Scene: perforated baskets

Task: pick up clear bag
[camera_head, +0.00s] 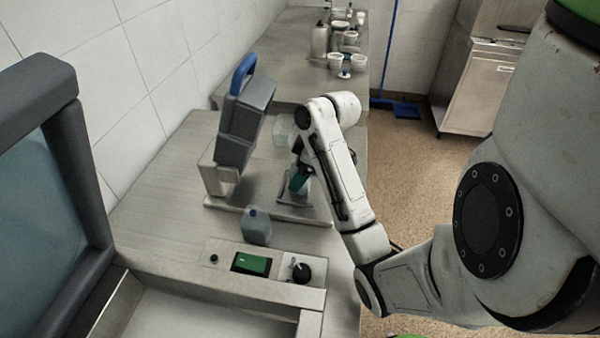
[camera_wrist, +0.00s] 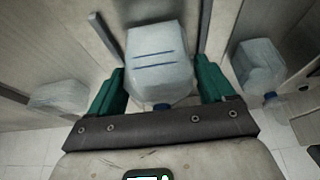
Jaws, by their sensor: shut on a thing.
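A clear bag (camera_wrist: 158,60) with two blue stripes and a dark blue cap lies between the two green fingers of my gripper (camera_wrist: 160,85) in the wrist view. The fingers are on either side of it and shut on it. In the head view my gripper (camera_head: 299,178) is low over the metal counter, right of the grey upright machine. The held bag is mostly hidden there by my arm. Two similar clear containers stand apart, one nearer (camera_head: 257,225) and one farther (camera_head: 283,128). Two also show in the wrist view, at left (camera_wrist: 60,97) and right (camera_wrist: 258,65).
The grey machine (camera_head: 245,120) with a blue handle stands close left of my gripper. Bottles and cups (camera_head: 340,45) stand on the far counter.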

